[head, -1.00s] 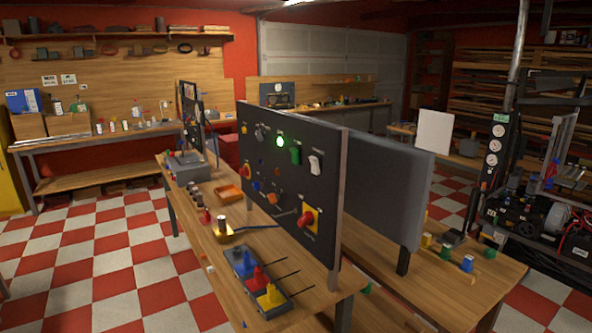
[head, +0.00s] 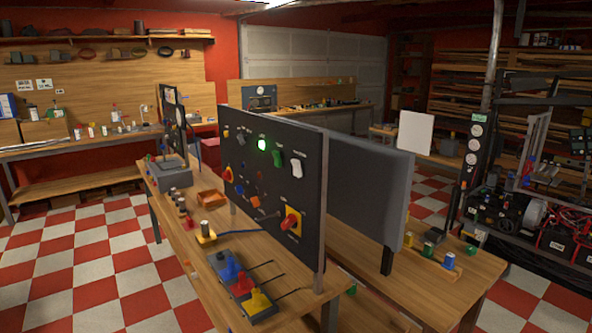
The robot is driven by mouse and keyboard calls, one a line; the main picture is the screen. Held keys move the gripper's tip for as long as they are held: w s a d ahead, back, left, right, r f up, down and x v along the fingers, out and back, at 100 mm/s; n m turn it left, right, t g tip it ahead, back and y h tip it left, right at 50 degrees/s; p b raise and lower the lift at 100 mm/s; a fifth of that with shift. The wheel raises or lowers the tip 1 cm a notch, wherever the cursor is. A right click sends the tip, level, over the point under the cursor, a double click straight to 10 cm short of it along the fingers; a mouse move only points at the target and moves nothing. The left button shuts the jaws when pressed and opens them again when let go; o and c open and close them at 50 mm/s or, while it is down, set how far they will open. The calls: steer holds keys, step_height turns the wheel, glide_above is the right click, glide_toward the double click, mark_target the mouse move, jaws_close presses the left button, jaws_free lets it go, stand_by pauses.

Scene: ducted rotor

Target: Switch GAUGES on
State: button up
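A dark upright control panel (head: 262,190) stands on a wooden bench in the middle of the head view. It carries a lit green lamp (head: 262,145), a green switch (head: 278,157), a white rocker switch (head: 297,169) and a red rotary handle on a yellow plate (head: 291,219). Small labels sit by the controls, but they are too small to read, so I cannot tell which one is GAUGES. A column of round gauges (head: 474,146) stands at the right. My gripper is not in view.
The bench (head: 185,237) holds an orange tray (head: 211,198) and a box with blue, red and yellow levers (head: 240,287). A grey-backed panel (head: 365,190) stands behind the control panel. The checkered floor (head: 85,265) at the left is clear.

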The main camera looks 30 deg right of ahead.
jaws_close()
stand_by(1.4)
